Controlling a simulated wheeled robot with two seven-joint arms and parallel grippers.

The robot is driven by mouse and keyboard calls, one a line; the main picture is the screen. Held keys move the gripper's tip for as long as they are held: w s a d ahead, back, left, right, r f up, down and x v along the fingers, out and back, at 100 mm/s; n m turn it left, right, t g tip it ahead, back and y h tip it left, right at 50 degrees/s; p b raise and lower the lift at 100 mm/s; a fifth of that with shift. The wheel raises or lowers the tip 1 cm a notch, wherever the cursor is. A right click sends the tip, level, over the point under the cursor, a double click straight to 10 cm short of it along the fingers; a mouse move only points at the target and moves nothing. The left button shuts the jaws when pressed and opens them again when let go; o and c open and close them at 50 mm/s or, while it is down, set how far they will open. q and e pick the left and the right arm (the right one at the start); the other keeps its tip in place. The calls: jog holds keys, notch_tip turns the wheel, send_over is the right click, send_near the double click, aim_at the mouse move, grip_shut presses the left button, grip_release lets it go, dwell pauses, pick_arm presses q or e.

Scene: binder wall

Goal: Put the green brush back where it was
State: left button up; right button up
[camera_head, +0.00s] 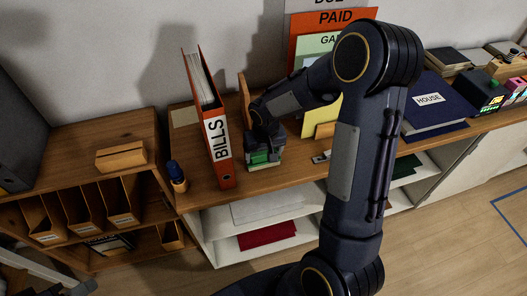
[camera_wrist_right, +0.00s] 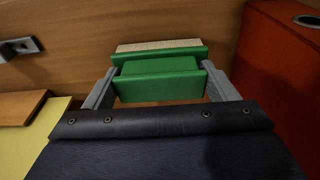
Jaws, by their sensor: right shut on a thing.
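The green brush (camera_head: 262,157) is at the front of the shelf top, just right of the orange BILLS binder (camera_head: 217,140). My right gripper (camera_head: 264,153) is over it from above and shut on it. In the right wrist view the green brush (camera_wrist_right: 158,80) sits between the two grey fingers of my right gripper (camera_wrist_right: 158,88), with a pale bristle strip along its far side. I cannot tell whether the brush touches the wood. My left gripper is not in view.
The binder stands close beside the gripper and shows red in the right wrist view (camera_wrist_right: 285,80). A dark bottle (camera_head: 177,176) stands left of it. A blue HOUSE binder (camera_head: 434,105) lies to the right. Yellow and orange folders stand behind my arm.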

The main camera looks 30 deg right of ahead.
jog(key=shift+f, duration=0.2)
jog(key=o, duration=0.9)
jog(key=shift+r, duration=0.1)
notch_tip(320, 180, up, 12)
jog(key=s, duration=0.2)
jog(key=s+a+r+t+y, duration=0.1)
jog(key=s+a, duration=0.1)
jog(key=s, duration=0.4)
jog(key=s+a+r+t+y, duration=0.1)
jog(key=s+a, duration=0.2)
jog(key=s, duration=0.4)
jog(key=s+a+r+n+t+y, duration=0.1)
jog(key=s+a+r+y, duration=0.1)
jog(key=s, duration=0.5)
jog(key=shift+a+t+b, duration=0.15)
jog(key=shift+t+b, duration=0.15)
jog(key=shift+t, duration=0.1)
